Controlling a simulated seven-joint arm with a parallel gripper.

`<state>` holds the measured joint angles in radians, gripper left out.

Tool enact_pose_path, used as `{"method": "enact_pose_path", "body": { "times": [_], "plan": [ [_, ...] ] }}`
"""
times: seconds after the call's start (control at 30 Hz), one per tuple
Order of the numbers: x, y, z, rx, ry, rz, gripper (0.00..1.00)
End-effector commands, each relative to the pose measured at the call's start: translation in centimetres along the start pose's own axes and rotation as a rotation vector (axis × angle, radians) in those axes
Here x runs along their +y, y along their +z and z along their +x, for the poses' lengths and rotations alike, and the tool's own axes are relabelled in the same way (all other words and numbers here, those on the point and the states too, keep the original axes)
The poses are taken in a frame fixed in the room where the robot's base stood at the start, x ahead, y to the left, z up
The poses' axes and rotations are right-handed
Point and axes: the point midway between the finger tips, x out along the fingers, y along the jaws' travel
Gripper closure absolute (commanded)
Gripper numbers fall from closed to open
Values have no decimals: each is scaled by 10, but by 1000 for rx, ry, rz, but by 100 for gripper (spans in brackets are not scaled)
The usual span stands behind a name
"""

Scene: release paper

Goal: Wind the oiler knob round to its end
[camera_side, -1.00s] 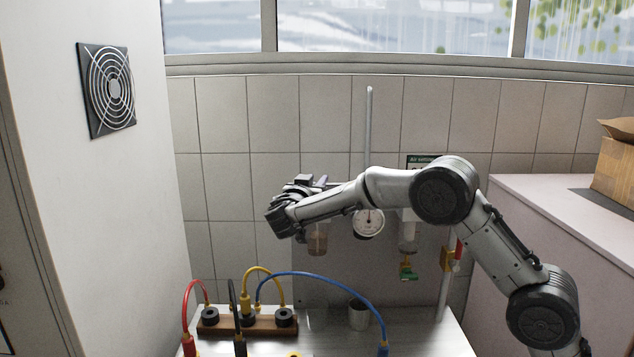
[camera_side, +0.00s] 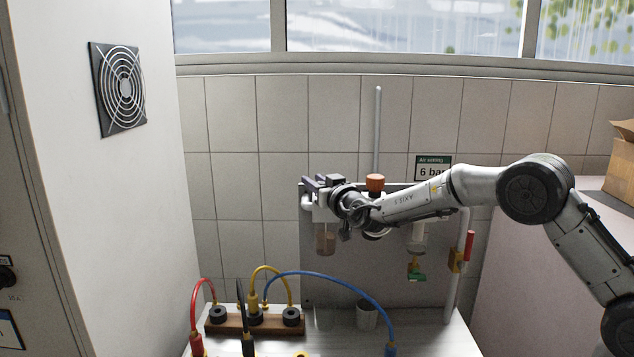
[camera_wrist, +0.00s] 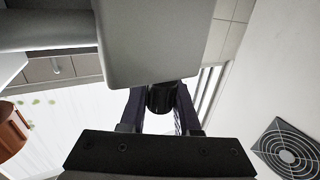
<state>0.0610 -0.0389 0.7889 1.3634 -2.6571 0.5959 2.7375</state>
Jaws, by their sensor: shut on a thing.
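The oiler (camera_side: 326,243) is the left unit on the grey back panel, with a brownish clear bowl below a light body. My gripper (camera_side: 322,184) is at its top and hides its knob in the side view. In the wrist view, my gripper (camera_wrist: 160,108) has its two dark fingers on either side of a black knob (camera_wrist: 162,97), shut on it. The grey oiler body (camera_wrist: 155,45) fills the upper middle there and covers part of the knob. How far the knob is turned cannot be told.
An orange knob (camera_side: 375,183) stands just right of my wrist. A clear filter bowl (camera_side: 417,240) and a red-handled valve (camera_side: 469,246) are farther right. A wooden block with cables (camera_side: 256,323) and a cup (camera_side: 367,315) sit on the bench below.

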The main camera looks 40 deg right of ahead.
Motion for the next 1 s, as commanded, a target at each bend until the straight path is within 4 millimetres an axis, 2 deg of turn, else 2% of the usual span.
{"method": "enact_pose_path", "body": {
  "times": [0.3,0.83,0.87,1.0],
  "plan": [
    [-2,0,0,1,-72,2,100],
    [-2,-2,0,4,-86,2,100],
    [-2,-2,0,4,-86,2,66],
    [-2,-1,0,3,-86,1,41]
  ]
}}
